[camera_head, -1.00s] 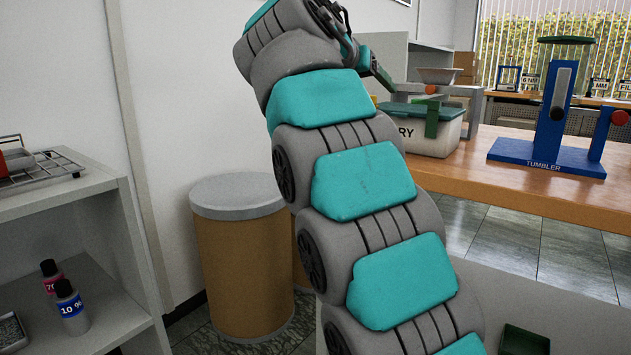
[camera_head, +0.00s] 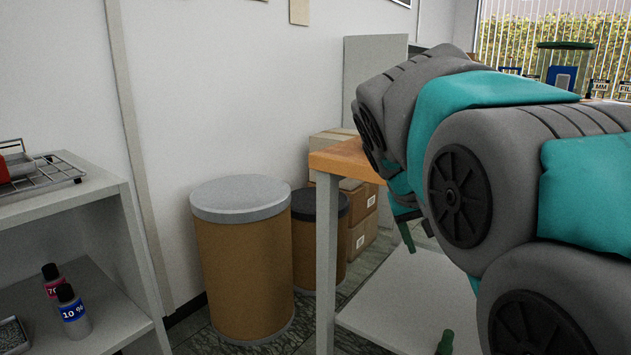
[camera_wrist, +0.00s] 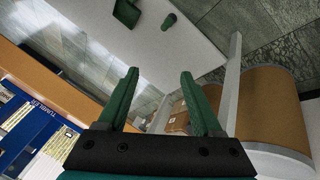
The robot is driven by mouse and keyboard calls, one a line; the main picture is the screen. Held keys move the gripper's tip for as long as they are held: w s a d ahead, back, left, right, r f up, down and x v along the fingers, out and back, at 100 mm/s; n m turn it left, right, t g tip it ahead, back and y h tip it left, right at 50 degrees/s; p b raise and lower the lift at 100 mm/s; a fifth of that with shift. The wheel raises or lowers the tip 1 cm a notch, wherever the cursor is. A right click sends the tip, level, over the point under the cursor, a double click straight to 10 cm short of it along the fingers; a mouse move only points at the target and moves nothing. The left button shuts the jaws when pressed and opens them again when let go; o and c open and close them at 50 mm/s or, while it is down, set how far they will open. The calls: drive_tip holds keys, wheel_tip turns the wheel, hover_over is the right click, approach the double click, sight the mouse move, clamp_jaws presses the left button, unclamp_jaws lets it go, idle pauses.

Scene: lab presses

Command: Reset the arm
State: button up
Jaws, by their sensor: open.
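My arm, grey with teal covers, fills the right half of the head view, bent over the wooden bench (camera_head: 340,158). My gripper (camera_wrist: 160,75) shows in the wrist view with its two green fingers apart and nothing between them. In the head view only a small green part of my gripper (camera_head: 407,236) shows below the arm, beside the bench end; the rest is hidden. The wrist view looks down past the bench edge (camera_wrist: 60,72) to the white lower shelf (camera_wrist: 190,45).
A green tray (camera_wrist: 126,13) and a small green object (camera_wrist: 170,20) are on the lower shelf. A brown drum with a grey lid (camera_head: 242,260) and a smaller dark-lidded drum (camera_head: 318,240) stand left of the bench. Bottles (camera_head: 70,312) stand in the left shelf unit.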

drive_tip(key=s+a+f+g+y, duration=0.1)
drive_tip(key=s+f+g, duration=0.1)
drive_tip(key=s+f, duration=0.5)
drive_tip(key=s+a+f+g+y, duration=0.2)
drive_tip(key=s+f, duration=0.4)
drive_tip(key=s, duration=0.7)
drive_tip(key=s+a+f+g+y+p, duration=0.1)
drive_tip(key=s+f, duration=0.6)
drive_tip(key=s, duration=0.4)
drive_tip(key=shift+a+f+n+g+y, duration=0.25)
drive_tip(key=shift+f+n+g+y, duration=0.1)
drive_tip(key=shift+n+g+y, duration=0.05)
